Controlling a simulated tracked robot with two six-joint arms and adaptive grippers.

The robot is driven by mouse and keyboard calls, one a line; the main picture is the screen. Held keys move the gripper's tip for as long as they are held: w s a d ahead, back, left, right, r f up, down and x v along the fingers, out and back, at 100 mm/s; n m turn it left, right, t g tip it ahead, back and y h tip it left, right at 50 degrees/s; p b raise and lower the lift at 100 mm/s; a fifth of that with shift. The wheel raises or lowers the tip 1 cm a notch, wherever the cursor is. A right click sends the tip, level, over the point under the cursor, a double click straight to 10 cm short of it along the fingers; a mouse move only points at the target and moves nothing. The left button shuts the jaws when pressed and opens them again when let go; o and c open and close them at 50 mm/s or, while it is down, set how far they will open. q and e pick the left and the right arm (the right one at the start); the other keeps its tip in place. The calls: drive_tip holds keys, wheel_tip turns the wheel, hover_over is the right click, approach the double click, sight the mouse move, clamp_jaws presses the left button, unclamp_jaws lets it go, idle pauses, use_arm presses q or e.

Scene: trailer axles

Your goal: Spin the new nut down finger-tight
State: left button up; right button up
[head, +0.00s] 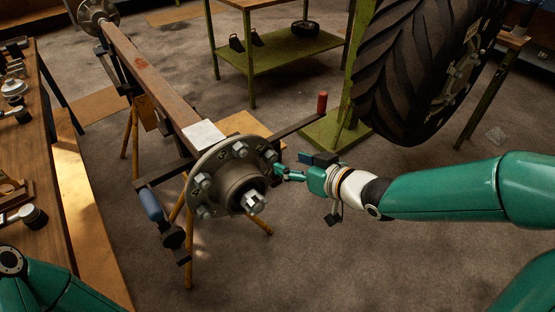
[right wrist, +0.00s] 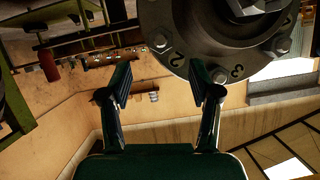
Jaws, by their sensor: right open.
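The round grey wheel hub (head: 228,185) sits at the near end of the axle beam (head: 150,80), with several studs or bolts around its flange. A bright silver nut-like piece (head: 253,201) sits at the hub's centre; I cannot tell how far it is threaded on. In the right wrist view the hub flange (right wrist: 215,42) shows at the top, with stamped numbers 2 and 3, and the silver centre piece (right wrist: 250,6) is cut by the upper edge. My right gripper (head: 284,172) is beside the hub's right rim. Its fingers (right wrist: 163,80) are spread with nothing between them. My left gripper is out of view.
A wooden bench (head: 60,215) with small parts stands at left. A blue-handled item (head: 150,204) is left of the hub. A large tyre (head: 415,75) stands at the right. Floor right of the hub is clear.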

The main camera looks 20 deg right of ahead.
sight(274, 156)
drive_tip(key=x, duration=0.7)
drive_tip(key=shift+w+f+b, duration=0.1)
drive_tip(key=shift+b, duration=0.2)
clamp_jaws()
idle(0.4)
